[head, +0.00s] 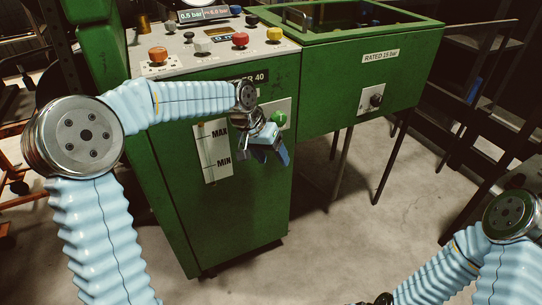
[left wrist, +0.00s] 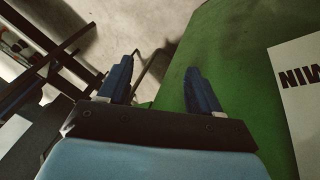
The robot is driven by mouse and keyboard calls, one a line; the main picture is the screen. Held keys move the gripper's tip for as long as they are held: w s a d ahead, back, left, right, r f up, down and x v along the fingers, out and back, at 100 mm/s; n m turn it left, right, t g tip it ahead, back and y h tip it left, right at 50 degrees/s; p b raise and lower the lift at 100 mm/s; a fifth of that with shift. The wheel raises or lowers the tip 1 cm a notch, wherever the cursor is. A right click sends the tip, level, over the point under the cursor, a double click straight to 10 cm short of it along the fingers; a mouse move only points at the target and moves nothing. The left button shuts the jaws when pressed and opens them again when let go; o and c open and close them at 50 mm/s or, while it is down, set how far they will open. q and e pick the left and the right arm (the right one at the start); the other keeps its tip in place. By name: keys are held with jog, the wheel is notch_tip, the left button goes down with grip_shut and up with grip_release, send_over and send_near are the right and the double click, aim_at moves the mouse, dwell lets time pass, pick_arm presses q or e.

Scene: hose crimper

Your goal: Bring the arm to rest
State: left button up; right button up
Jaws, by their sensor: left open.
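My left arm comes in from the left in the head view, and its gripper (head: 272,150) hangs in front of the green crimper cabinet (head: 240,220). The gripper is open and empty. In the left wrist view its two blue fingers (left wrist: 158,85) stand apart, with floor and green cabinet behind them. I cannot tell the exact gap between the gripper and the cabinet front. My right arm shows at the lower right of the head view, with its gripper not clearly visible.
The sloping panel (head: 200,45) carries several knobs and a gauge. A green knob (head: 279,119) sits just beside my left gripper. A MAX/MIN level plate (head: 213,150) is on the cabinet front. A green tank (head: 350,80) on legs stands right. Open floor (head: 340,240) lies in front.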

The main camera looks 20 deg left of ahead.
pick_arm(q)
jog(key=shift+f, duration=0.1)
dwell(0.3)
jog(key=s+d+f+n+g, duration=0.15)
jog(key=s+f, duration=0.35)
jog(key=f, duration=0.5)
jog(key=s+d+f+h, duration=0.1)
jog(key=s+d+f, duration=0.25)
jog(key=f, duration=0.55)
jog(key=s+d+f+n, duration=0.15)
jog(key=s+f, duration=0.35)
jog(key=f, duration=0.5)
jog(key=s+f, duration=0.5)
jog(key=s, duration=0.6)
jog(key=shift+f+y, duration=0.2)
jog(key=shift+y, duration=0.1)
